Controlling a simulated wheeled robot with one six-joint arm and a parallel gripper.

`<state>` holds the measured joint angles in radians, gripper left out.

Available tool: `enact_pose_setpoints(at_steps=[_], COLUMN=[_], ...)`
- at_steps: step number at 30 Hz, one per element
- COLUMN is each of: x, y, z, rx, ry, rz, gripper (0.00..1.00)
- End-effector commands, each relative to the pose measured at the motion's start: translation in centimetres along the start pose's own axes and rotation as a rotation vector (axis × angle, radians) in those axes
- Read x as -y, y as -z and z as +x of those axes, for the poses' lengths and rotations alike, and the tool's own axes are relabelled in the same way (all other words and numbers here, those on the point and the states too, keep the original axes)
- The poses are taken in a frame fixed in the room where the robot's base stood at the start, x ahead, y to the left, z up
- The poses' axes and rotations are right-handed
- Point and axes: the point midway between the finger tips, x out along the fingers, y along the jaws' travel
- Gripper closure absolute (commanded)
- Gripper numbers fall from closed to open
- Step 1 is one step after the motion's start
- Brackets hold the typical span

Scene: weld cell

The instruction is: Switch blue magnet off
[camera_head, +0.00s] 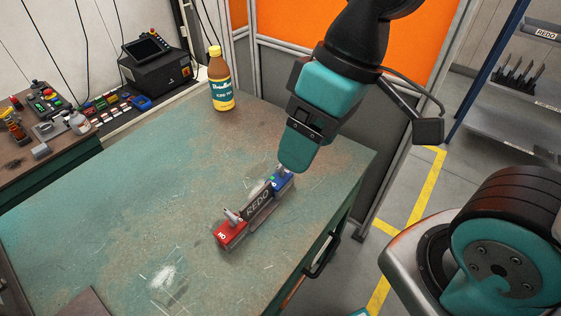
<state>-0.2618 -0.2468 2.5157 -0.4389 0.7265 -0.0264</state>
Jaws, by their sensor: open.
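The blue magnet (283,184) stands on the worn green table (110,205), near its right edge. It is at the far end of a dark plate marked REDO (258,203). A red magnet (230,233) is at the plate's near end, with a grey lever on top. My gripper (290,168) points down from above, its tip right over the blue magnet's top. It is open, though its fingers are hard to make out. It covers part of the blue magnet's top, so the position of its switch cannot be told. Contact cannot be told.
A brown bottle (221,80) with a yellow cap stands at the table's back edge. A side bench (50,160) with controls and small bottles is at the left. An orange screen (300,30) stands behind. The table's left and middle are mostly clear.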

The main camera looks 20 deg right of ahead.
Motion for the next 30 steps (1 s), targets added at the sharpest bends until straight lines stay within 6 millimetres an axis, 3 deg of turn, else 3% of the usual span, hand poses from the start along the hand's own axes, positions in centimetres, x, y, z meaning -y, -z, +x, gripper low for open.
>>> enact_pose_setpoints(at_steps=[6,12,16,23,30], x=[-7.3,-14.0,-16.4,-17.5,-18.8], y=[6.8,11.0,12.1,12.1,10.9], z=[1.5,4.7,6.2,8.0,12.6], rx=[0.075,0.149,0.178,0.190,0.194], ry=[-0.123,-0.240,-0.282,-0.296,-0.293], rz=[0.052,0.078,0.083,0.085,0.085], gripper=[0.30,0.30,0.30,0.30,0.30])
